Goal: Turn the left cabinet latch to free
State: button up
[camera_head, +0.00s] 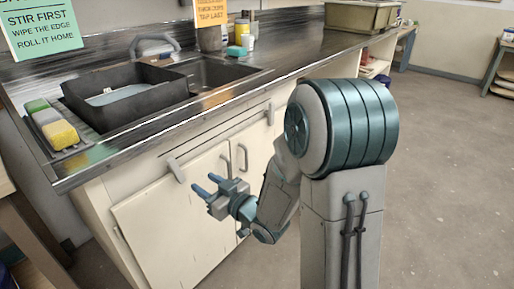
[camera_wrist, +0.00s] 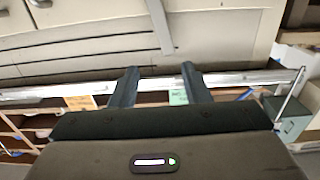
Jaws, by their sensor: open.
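The left cabinet latch (camera_head: 175,170) is a short grey bar near the top of the cream cabinet front, under the counter edge. It hangs down, slightly tilted. A second latch (camera_head: 269,113) sits farther right. My gripper (camera_head: 207,184) is in front of the left door, a little right of and below the left latch in the picture, with its two blue fingers apart and nothing between them. In the wrist view, a grey latch bar (camera_wrist: 161,25) lies beyond the gap between the open fingers (camera_wrist: 158,70); it appears to be the left latch, and no contact shows.
The metal counter (camera_head: 210,98) overhangs the cabinet and holds a dark tub (camera_head: 125,105), sponges (camera_head: 60,134) and a sink. Curved door handles (camera_head: 242,157) stand out right of my gripper. A wooden table (camera_head: 25,215) is at the left; open floor (camera_head: 440,170) lies at the right.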

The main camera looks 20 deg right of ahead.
jog(key=s+d+r+m+g+h+p, duration=0.4)
jog(key=s+d+r+g+h+p, duration=0.2)
jog(key=r+p, duration=0.8)
jog(key=s+d+h, duration=0.2)
jog(key=d+h, duration=0.2)
jog(key=d, duration=0.1)
jog(key=shift+r+m+g, duration=0.15)
jog(key=shift+m+g, duration=0.15)
jog(key=shift+m, duration=0.1)
jog(key=shift+s, duration=0.1)
